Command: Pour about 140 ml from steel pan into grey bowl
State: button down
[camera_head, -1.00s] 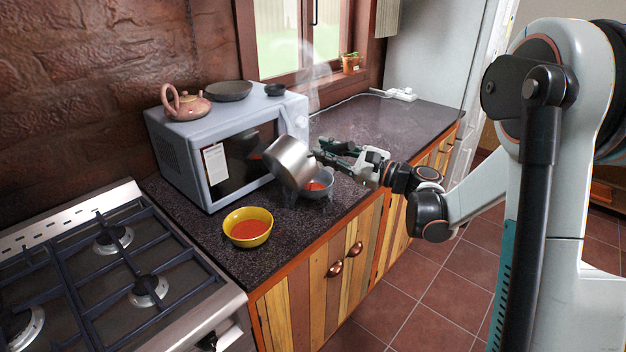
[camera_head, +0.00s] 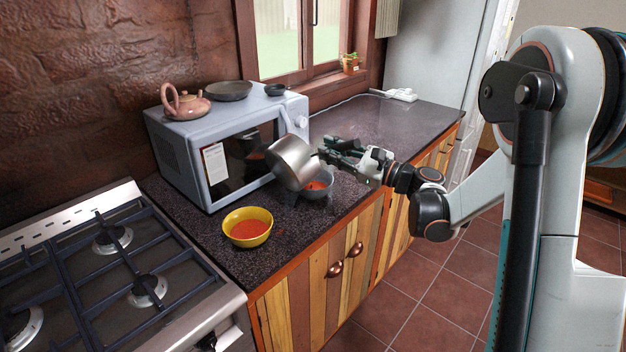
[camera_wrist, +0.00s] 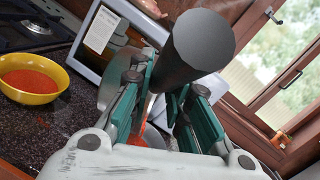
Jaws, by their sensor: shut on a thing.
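The steel pan (camera_head: 292,161) is held tilted above the counter in the head view, its body beside and over the left part of the grey bowl. The grey bowl (camera_head: 327,191) stands on the counter in front of the microwave, and red-orange content shows in it. My gripper (camera_head: 333,150) is shut on the pan's handle; in the wrist view the dark handle (camera_wrist: 203,40) sits between the fingers. In the wrist view the pan's body is mostly hidden behind the fingers. The pan's inside and any stream from it cannot be made out.
A yellow bowl (camera_head: 248,237) with red-orange content stands to the left, near the gas stove (camera_head: 130,270). The microwave (camera_head: 220,150) stands behind, carrying a teapot (camera_head: 185,104), a dark plate (camera_head: 228,91) and a small dark bowl (camera_head: 275,90). The counter at the right is mostly clear.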

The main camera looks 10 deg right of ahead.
jog(key=shift+w+d, duration=0.15)
jog(key=shift+d, duration=0.05)
jog(key=shift+w+d+r+m, duration=0.1)
jog(key=shift+w+d+m, duration=0.05)
jog(key=shift+d+m, duration=0.15)
jog(key=shift+w+d, duration=0.15)
jog(key=shift+d, duration=0.1)
jog(key=s+a+f+n+g+h, duration=0.1)
jog(key=s+a+n, duration=0.3)
jog(key=a+n, duration=0.2)
jog(key=shift+s+a+f+n+g, duration=0.15)
jog(key=shift+s+a+n+g, duration=0.15)
jog(key=shift+a, duration=0.75)
dwell(1.6)
